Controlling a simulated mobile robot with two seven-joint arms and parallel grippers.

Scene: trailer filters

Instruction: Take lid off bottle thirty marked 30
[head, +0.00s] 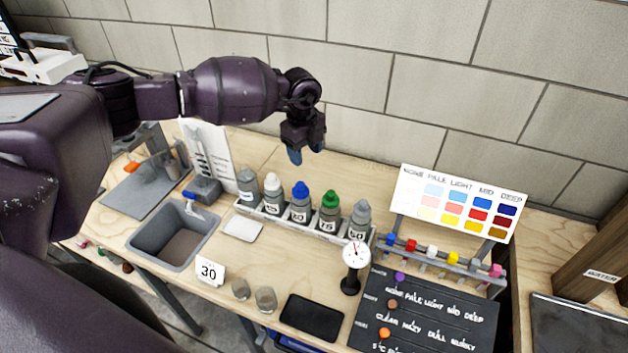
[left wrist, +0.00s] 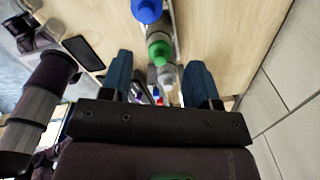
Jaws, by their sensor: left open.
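A row of several bottles stands in a pale rack (head: 258,213) on the wooden bench. The bottle with the blue lid (head: 300,190) has a label that seems to read 30, though the print is small. Its blue lid also shows at the top of the left wrist view (left wrist: 147,9). A card marked 30 (head: 209,271) stands in front, beside the sink. My left gripper (head: 306,152) is open and empty, pointing down above and behind the blue-lidded bottle. My right gripper is not in view.
A green-lidded bottle (head: 329,212) and a grey-lidded bottle (head: 359,220) stand right of the blue one. A dial gauge (head: 355,255) stands in front. A colour chart (head: 458,202) is at the right. The block wall (head: 430,75) is close behind.

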